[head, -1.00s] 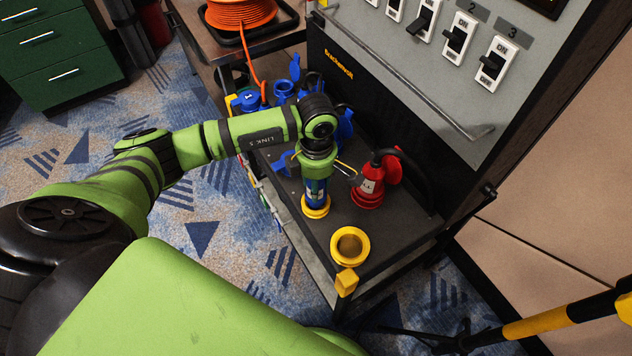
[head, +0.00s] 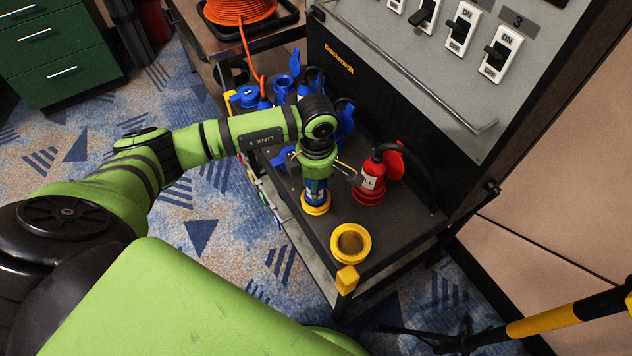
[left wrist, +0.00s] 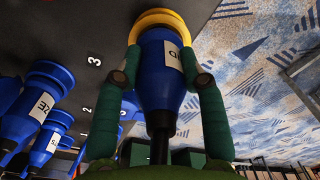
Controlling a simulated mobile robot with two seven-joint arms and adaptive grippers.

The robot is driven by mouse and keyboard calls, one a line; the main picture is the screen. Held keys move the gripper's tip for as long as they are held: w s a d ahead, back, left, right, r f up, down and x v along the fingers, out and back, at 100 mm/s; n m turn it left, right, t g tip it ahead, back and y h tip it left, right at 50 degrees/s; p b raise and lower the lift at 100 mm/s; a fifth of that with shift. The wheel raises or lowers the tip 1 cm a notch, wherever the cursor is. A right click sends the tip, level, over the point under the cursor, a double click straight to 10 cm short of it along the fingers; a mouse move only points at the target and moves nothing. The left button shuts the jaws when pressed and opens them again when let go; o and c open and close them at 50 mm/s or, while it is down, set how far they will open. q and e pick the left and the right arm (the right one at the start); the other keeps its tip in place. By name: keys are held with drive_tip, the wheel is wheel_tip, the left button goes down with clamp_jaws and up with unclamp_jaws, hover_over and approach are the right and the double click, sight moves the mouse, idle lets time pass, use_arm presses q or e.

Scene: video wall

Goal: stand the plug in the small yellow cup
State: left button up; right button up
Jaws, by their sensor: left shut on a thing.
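My left gripper (head: 317,182) points down and is shut on a blue plug (head: 315,190) with a white label. The plug (left wrist: 160,80) is between both green fingers in the left wrist view. It looks upright. Its lower end is inside the ring of the small yellow cup (head: 316,208), which also shows in the left wrist view (left wrist: 150,18). How deep the plug sits is hidden. A wider yellow cup (head: 364,243) with a yellow block at its front stands near the bench corner, empty of any plug. My right gripper is out of view.
A red plug (head: 371,183) with a black cable stands right of my gripper. Blue plugs and cups (head: 284,88) stand behind my arm. The switch panel (head: 400,75) rises behind the bench (head: 400,230). Bare bench lies around the wider cup.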

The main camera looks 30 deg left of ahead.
use_arm(q)
drive_tip(key=shift+f, duration=0.2)
drive_tip(key=o, duration=1.4)
drive_tip(key=shift+c, duration=0.2)
drive_tip(key=o, duration=0.4)
drive_tip(key=shift+r, duration=0.1)
drive_tip(key=shift+r+p, duration=1.8)
drive_tip(key=shift+r, duration=1.2)
